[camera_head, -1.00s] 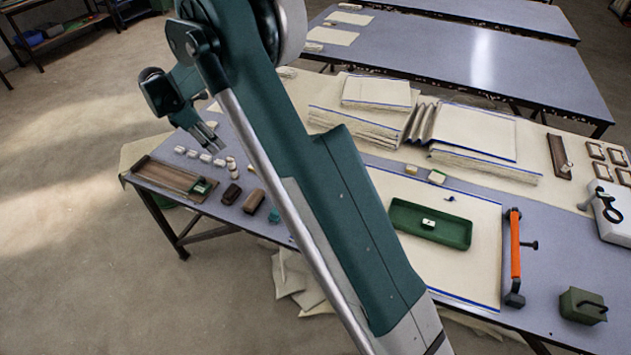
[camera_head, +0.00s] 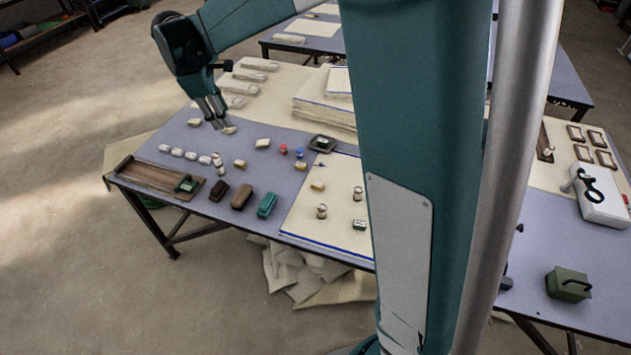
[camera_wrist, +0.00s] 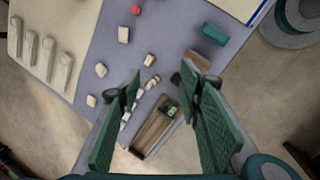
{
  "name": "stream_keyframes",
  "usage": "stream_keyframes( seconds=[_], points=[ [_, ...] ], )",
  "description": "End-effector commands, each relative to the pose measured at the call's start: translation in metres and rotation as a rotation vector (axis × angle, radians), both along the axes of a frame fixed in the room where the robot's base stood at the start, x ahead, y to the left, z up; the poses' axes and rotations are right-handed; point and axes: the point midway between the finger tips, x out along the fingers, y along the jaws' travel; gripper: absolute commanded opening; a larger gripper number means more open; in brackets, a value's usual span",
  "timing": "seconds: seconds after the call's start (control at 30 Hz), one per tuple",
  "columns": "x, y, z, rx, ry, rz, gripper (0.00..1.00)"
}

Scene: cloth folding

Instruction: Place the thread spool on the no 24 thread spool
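My gripper (camera_head: 218,122) hangs over the far left part of the table, pointing down. In the wrist view (camera_wrist: 165,105) its two green-padded fingers are wide apart, with nothing between them. Several pale spool-like pieces (camera_head: 177,152) lie in a row at the left; they also show in the wrist view (camera_wrist: 125,118). Small upright pieces (camera_head: 218,162) stand at the row's right end. A yellowish spool-like piece (camera_head: 239,163) stands nearby and shows in the wrist view (camera_wrist: 150,60). No number is readable, so I cannot tell which is no 24.
A wooden tray (camera_head: 150,174) holds a small green item at the table's left end. Dark, brown and teal blocks (camera_head: 267,205) lie along the front. Red (camera_head: 283,149) and blue pieces lie farther right. Folded cloth (camera_head: 315,112) is stacked behind. My arm hides the table's middle.

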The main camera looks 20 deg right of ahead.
Motion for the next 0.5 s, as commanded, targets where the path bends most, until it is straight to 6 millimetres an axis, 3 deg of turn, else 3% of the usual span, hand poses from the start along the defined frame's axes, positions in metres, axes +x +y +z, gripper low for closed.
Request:
stream_keyframes(
  seconds=[0.5],
  points=[
    [-0.091, -0.048, 0.051, 0.138, -0.131, -0.248, 0.36]
  ],
)
